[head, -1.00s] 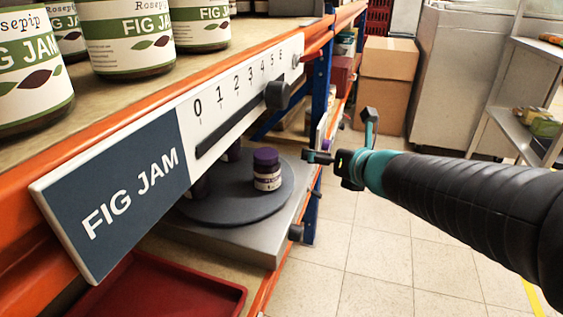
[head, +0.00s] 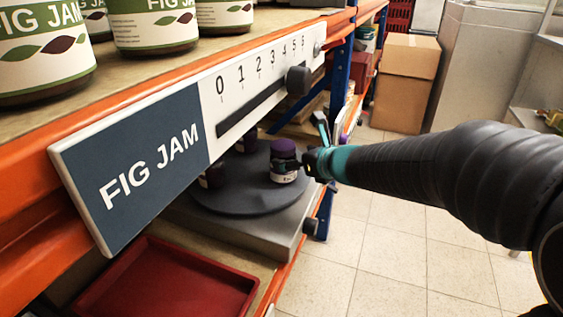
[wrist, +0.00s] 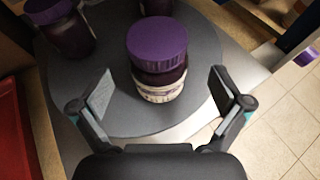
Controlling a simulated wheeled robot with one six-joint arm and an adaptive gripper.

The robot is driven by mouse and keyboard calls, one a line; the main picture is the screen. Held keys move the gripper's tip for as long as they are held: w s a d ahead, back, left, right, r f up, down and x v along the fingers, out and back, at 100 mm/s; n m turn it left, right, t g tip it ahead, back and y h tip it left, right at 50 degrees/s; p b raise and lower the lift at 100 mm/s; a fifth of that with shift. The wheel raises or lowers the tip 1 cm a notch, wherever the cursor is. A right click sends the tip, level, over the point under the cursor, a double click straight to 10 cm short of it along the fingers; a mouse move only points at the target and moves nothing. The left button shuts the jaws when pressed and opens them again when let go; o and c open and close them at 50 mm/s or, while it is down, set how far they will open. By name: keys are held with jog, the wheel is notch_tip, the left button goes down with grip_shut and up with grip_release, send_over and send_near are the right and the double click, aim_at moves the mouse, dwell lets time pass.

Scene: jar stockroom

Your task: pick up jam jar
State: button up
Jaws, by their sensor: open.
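A small dark jam jar (head: 284,165) with a purple lid and a pale label stands upright near the right front edge of a grey round turntable (head: 238,205). It also shows in the wrist view (wrist: 158,60), in the middle, just ahead of my gripper. My gripper (wrist: 158,92) is open, with one finger on each side of the jar's near part and a gap on both sides. In the head view my gripper (head: 296,167) overlaps the jar and hides part of it.
More purple-lidded jars (wrist: 62,28) stand behind and left on the turntable. A red tray (head: 165,285) lies at front left. Above are the orange shelf edge, a FIG JAM sign (head: 150,165) and a slider scale (head: 262,85). Tiled floor (head: 380,225) is free at right.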

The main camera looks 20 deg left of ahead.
jog(key=x, duration=0.5)
jog(key=shift+s, duration=0.1)
jog(key=c, duration=1.8)
notch_tip(320, 180, up, 10)
jog(key=p, duration=0.3)
jog(key=shift+p, duration=0.35)
notch_tip(320, 180, down, 10)
jog(key=b, duration=0.8)
jog(key=shift+r+b, duration=0.15)
jog(key=shift+b, duration=0.15)
jog(key=shift+d+r+n+y+p, duration=0.1)
jog(key=shift+r+n+y+p, duration=0.15)
jog(key=shift+p, duration=0.4)
jog(key=shift+n+g+y+p, duration=0.35)
jog(key=shift+n+g+p, duration=0.2)
jog(key=shift+g+p, duration=0.2)
